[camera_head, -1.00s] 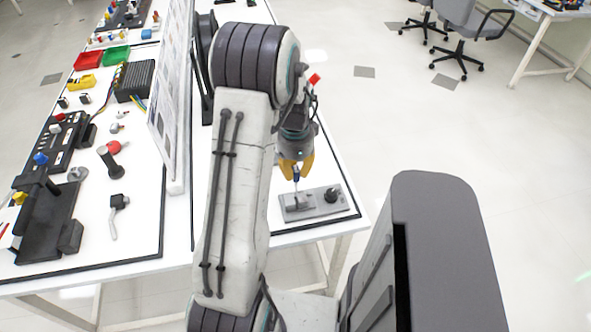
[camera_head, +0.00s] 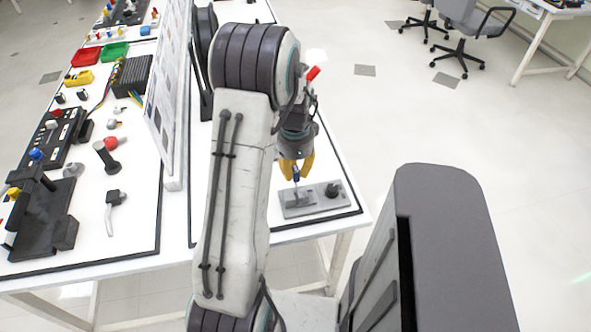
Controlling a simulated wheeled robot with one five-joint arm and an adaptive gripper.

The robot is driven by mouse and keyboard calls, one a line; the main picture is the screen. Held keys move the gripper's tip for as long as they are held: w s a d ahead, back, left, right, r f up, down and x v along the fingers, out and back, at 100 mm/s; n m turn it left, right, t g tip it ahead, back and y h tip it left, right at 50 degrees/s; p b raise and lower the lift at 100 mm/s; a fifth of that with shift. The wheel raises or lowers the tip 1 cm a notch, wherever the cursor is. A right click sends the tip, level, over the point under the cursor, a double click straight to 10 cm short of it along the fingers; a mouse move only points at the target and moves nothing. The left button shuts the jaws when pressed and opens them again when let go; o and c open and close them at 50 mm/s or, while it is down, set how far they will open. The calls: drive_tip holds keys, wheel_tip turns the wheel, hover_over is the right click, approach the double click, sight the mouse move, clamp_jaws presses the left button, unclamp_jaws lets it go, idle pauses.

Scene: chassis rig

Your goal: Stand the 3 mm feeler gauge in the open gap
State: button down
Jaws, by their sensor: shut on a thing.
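My gripper (camera_head: 296,174) is low over the front right corner of the table, its yellow fingers pointing down. It is shut on a small upright piece with a blue top, which I take to be the feeler gauge (camera_head: 296,178). A grey plate (camera_head: 318,208) lies below it, with a black knob (camera_head: 332,189) on its right part. The lower end of the gauge is over or at the plate's left part. The gap is too small to make out, and I cannot tell whether the gauge is in it.
A white upright panel (camera_head: 166,95) stands left of my arm. Beyond it are a black fixture (camera_head: 42,215), a red-topped lever (camera_head: 108,152) and several small parts. Bare white table surrounds the plate; the table's edge is close on its right and front.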

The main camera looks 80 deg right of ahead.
sight(296, 182)
drive_tip(key=shift+f+b, duration=2.35)
drive_tip(key=shift+f, duration=0.05)
drive_tip(key=c, duration=1.2)
unclamp_jaws()
drive_tip(key=shift+o, duration=0.2)
wheel_tip(296, 182, up, 12)
drive_tip(key=shift+a+f, duration=0.1)
